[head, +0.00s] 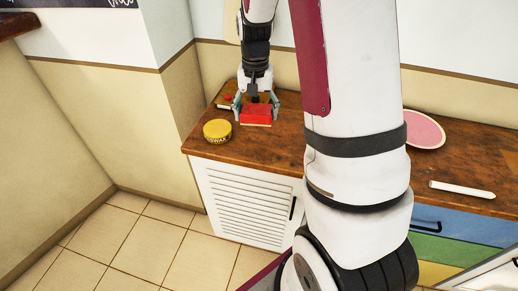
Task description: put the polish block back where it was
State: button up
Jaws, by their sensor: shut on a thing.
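A red block (256,115) with a pale strip along its lower front edge, which I take as the polish block, is at the left end of the wooden counter top (270,155). My gripper (256,106) comes down from above and is shut on the block, with one finger at each side. The block is at or very near the counter surface; I cannot tell whether it touches. Its back is partly hidden by my gripper.
A round yellow tin (217,131) stands just left of the block, near the front edge. Small red and white items (224,106) lie behind it. A pink round plate (424,130) and a white bar (461,189) lie on the right. My arm hides the middle counter.

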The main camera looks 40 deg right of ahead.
aim_at(267, 108)
jog(key=shift+s+d+f+m+b, duration=0.15)
jog(key=shift+s+d+m+b, duration=0.2)
jog(key=shift+d, duration=0.25)
jog(key=shift+s+d+f+m+b, duration=0.15)
jog(key=shift+s+d+m+b, duration=0.15)
jog(key=shift+d, duration=0.25)
jog(key=shift+d+f+m, duration=0.2)
jog(key=shift+m, duration=0.05)
jog(key=shift+s+d+f+b, duration=0.1)
jog(key=shift+f+b, duration=0.05)
jog(key=shift+f, duration=2.25)
jog(key=shift+s+f+b, duration=0.1)
jog(key=shift+f+b, duration=0.05)
jog(key=shift+f, duration=2.2)
jog(key=o, duration=1.3)
jog(key=shift+f, duration=0.15)
jog(key=shift+o, duration=0.2)
